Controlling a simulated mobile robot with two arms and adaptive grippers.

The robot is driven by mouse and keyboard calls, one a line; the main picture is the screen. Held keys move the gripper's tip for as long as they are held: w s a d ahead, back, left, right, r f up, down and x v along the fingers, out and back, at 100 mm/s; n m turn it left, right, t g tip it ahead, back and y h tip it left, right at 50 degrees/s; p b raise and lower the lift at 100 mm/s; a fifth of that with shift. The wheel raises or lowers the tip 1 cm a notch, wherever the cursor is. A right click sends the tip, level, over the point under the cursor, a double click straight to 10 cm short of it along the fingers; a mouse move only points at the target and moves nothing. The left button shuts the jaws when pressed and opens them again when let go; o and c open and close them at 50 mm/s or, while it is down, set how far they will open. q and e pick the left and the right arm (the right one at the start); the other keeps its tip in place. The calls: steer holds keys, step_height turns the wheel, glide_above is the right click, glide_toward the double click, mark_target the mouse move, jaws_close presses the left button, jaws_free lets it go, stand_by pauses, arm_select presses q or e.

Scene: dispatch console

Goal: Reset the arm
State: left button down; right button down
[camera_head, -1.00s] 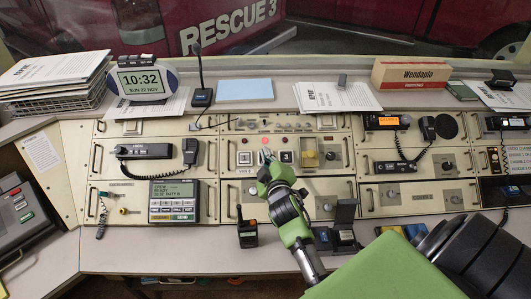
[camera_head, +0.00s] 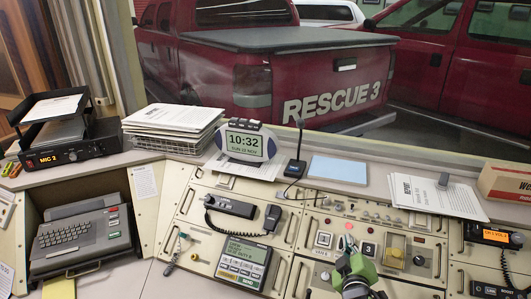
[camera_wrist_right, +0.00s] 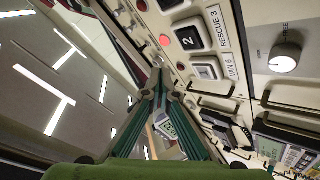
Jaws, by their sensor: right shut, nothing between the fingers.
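My right arm, green and grey, rises from the bottom edge of the head view. A lit red lamp (camera_head: 349,226) is just beyond the tips. In the right wrist view the fingers (camera_wrist_right: 160,72) meet with nothing held, near the red lamp (camera_wrist_right: 165,40) and the 2 button (camera_wrist_right: 188,37). I cannot tell whether the tips touch the panel. My left gripper is in neither view.
A yellow switch block (camera_head: 393,249) sits right of the gripper. A desk microphone (camera_head: 296,155), a clock (camera_head: 245,140) and loose papers (camera_head: 430,195) stand along the ledge. A keyboard unit (camera_head: 80,240) is at the left. The air above the console looks clear.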

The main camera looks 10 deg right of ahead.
steer(key=s+a+f+m+g+y, duration=0.1)
steer(key=s+a+f+g+y, duration=0.25)
steer(key=s, duration=0.75)
steer(key=s+a+f+m+g+y, duration=0.15)
steer(key=s+a+g, duration=0.25)
steer(key=s+a, duration=0.45)
steer(key=s+a+f+m+g+y, duration=0.1)
steer(key=s+a+f+g, duration=0.25)
steer(key=s, duration=0.95)
step_height(320, 180, down, 28)
steer(key=s+g+b, duration=0.1)
steer(key=s+b, duration=0.1)
steer(key=s+d+f+g, duration=0.1)
steer(key=s+d+f, duration=0.1)
steer(key=s+f, duration=1.4)
steer(key=shift+s+f+b, duration=0.2)
steer(key=shift+f+b, duration=0.2)
steer(key=shift+f, duration=0.2)
steer(key=shift+d, duration=0.1)
